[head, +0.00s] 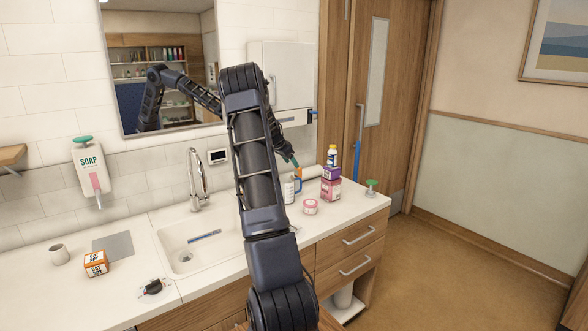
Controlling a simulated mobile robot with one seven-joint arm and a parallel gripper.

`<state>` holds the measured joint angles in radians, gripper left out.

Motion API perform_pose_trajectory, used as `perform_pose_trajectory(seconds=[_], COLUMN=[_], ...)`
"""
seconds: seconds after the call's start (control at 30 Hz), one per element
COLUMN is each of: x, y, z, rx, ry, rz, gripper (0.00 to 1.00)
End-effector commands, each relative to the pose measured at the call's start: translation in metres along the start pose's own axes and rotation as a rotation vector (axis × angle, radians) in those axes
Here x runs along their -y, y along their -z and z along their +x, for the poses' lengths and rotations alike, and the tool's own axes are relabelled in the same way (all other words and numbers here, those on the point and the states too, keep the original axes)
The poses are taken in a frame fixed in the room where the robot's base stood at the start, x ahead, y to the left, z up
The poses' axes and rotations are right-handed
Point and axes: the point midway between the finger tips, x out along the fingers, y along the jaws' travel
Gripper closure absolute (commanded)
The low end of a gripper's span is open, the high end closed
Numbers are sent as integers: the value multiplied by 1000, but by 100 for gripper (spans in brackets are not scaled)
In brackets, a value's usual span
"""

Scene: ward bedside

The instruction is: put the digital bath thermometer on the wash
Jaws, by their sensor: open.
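No item is clearly readable as the digital bath thermometer. A blue strip (204,237) lies inside the white sink (172,242). A flat grey square (113,246) lies on the counter left of the sink; I cannot tell whether it is the wash. My gripper (290,156) is open, right of the tap, above the bottles on the right of the counter. My arm partly hides it, and its fingertips are hard to make out.
A soap dispenser (90,167) hangs on the wall. An orange-and-white box (95,263), a cup (59,254) and a dark round item (152,288) are on the left counter. A pink jar (310,207), bottle (290,190) and stacked boxes (331,183) crowd the right.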

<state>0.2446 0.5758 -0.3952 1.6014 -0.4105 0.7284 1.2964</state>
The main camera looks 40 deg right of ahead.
Motion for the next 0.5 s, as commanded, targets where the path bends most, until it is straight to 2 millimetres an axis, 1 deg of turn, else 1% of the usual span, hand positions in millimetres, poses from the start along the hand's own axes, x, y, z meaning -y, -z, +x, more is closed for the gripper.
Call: perform_pose_trajectory(seconds=[0.03,0.17,0.27,0.37,0.5], x=[0,0,-4,-11,-28], y=[0,-1,-4,-14,-34], z=[-5,-13,-26,-50,-97], rx=[0,2,14,39,86], ry=[0,2,12,35,81], rz=[-1,-2,-17,-53,-133], gripper=[37,37,37,37,37])
